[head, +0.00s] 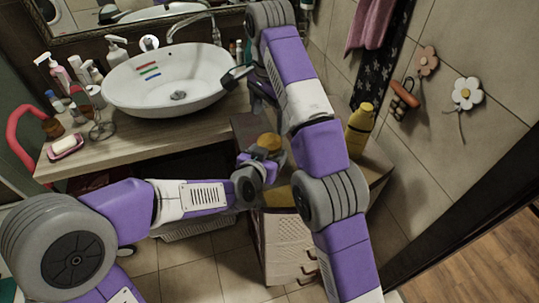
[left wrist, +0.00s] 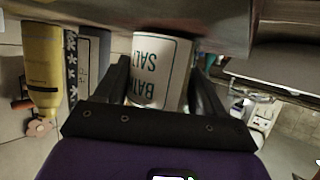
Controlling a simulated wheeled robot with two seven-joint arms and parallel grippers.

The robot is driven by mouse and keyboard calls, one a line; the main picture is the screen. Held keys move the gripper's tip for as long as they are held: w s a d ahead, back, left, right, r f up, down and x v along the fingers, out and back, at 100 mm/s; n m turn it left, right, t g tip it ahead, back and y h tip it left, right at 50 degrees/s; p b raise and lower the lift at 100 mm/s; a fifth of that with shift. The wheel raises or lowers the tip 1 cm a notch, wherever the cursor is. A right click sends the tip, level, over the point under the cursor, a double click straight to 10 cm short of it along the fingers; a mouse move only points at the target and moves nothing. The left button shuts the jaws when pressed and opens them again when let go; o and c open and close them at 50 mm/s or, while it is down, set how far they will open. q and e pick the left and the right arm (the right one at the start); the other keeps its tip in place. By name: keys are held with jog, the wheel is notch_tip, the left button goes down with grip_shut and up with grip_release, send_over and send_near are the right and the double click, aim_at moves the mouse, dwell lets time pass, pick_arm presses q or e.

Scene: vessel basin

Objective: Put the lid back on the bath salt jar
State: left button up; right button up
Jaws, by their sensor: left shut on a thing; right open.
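My left gripper is shut on the white bath salt jar (left wrist: 160,70), whose lettering appears upside down between the fingers (left wrist: 160,95) in the left wrist view. In the head view my left gripper (head: 258,165) is in front of the counter, right of centre. A round tan shape (head: 269,141) shows just above it; I cannot tell whether this is a lid or the jar's open top. The jar's top is hidden in the left wrist view. My right gripper (head: 241,80) is open, with dark fingers by the basin's right rim, apart from the jar.
A white basin (head: 160,95) stands on the wooden counter (head: 120,150). Bottles, a soap dish (head: 66,148) and small jars crowd the counter's left end. A yellow bottle (head: 358,130) stands right of my right arm; it also shows in the left wrist view (left wrist: 42,70).

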jog(key=n, duration=0.6)
jog(key=shift+n, duration=0.4)
jog(key=n, duration=0.3)
jog(key=shift+n, duration=0.3)
jog(key=n, duration=0.3)
jog(key=shift+n, duration=0.3)
jog(key=n, duration=1.2)
jog(key=shift+n, duration=0.4)
jog(key=n, duration=0.3)
jog(key=shift+n, duration=0.4)
jog(key=n, duration=1)
jog(key=shift+n, duration=0.3)
jog(key=n, duration=0.3)
jog(key=shift+n, duration=0.4)
